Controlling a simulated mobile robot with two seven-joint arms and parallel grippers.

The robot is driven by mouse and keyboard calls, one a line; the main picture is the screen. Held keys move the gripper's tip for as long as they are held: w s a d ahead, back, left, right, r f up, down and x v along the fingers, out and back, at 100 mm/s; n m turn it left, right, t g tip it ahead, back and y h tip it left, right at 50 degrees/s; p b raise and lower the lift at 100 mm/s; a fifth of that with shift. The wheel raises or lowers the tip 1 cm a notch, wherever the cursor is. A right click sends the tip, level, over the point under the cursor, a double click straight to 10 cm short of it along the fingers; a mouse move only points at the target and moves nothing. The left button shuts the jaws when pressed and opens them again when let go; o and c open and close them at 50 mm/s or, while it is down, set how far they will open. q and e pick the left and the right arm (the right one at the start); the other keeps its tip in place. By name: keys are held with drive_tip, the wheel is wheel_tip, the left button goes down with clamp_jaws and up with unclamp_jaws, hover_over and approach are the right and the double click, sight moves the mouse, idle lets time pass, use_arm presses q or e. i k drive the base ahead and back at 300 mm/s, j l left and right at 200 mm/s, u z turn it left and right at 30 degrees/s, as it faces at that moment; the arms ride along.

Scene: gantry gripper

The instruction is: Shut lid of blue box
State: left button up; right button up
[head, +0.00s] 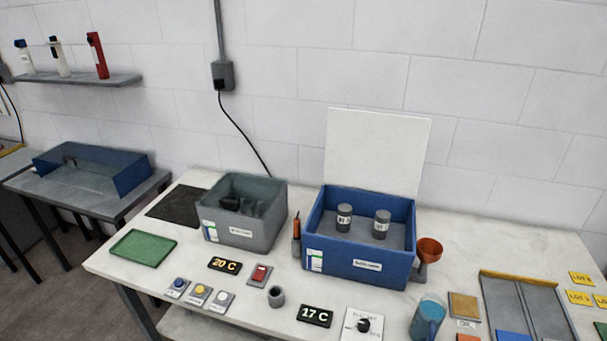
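The blue box (366,271) stands on the white table, right of centre in the head view. Its white lid (377,150) is open and stands upright at the back edge, near the wall. Two grey labelled cylinders (344,218) and (382,224) stand upright inside the box. Neither of my grippers shows in the head view.
A grey open box (243,236) stands left of the blue box. An orange funnel (430,250) is close at its right, and an orange-handled tool (296,230) at its left.

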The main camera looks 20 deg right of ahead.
sight(382, 153)
drive_tip(key=l+u, duration=0.15)
drive_tip(key=l, duration=0.3)
drive_tip(key=k+l+u, duration=0.15)
drive_tip(key=l, duration=0.25)
drive_tip(key=k+l+u, duration=0.15)
drive_tip(key=l, duration=0.25)
drive_tip(key=l+u, duration=0.15)
drive_tip(key=l, duration=0.25)
drive_tip(key=k, duration=0.05)
